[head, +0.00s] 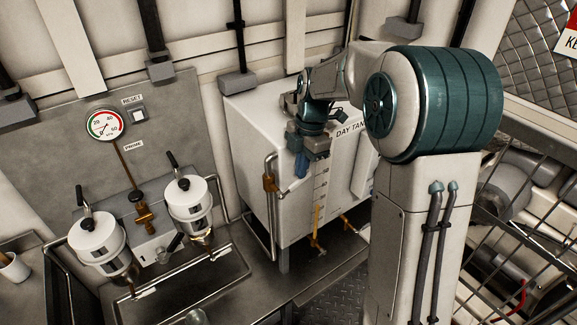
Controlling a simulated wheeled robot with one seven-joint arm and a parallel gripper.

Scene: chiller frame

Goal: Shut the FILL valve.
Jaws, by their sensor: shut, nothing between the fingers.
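No FILL label is readable in the head view, so I cannot tell for certain which valve it names. A brass valve (269,182) sits on the vertical pipe at the left of the white day tank (253,128), with a small handle pointing right. My gripper (301,168) points down in front of the tank, to the right of and slightly above this valve. Its blue fingers are shut and empty, and appear apart from the valve. My gripper and wrist hide part of the tank face and of its DAY TANK lettering.
A brass drain fitting (316,243) sits below the sight gauge. Two white filter canisters (98,238) (188,196), a brass PRIME valve (143,212), a pressure gauge (105,124) and a RESET button (138,114) stand left. A wire guard (520,235) is at right.

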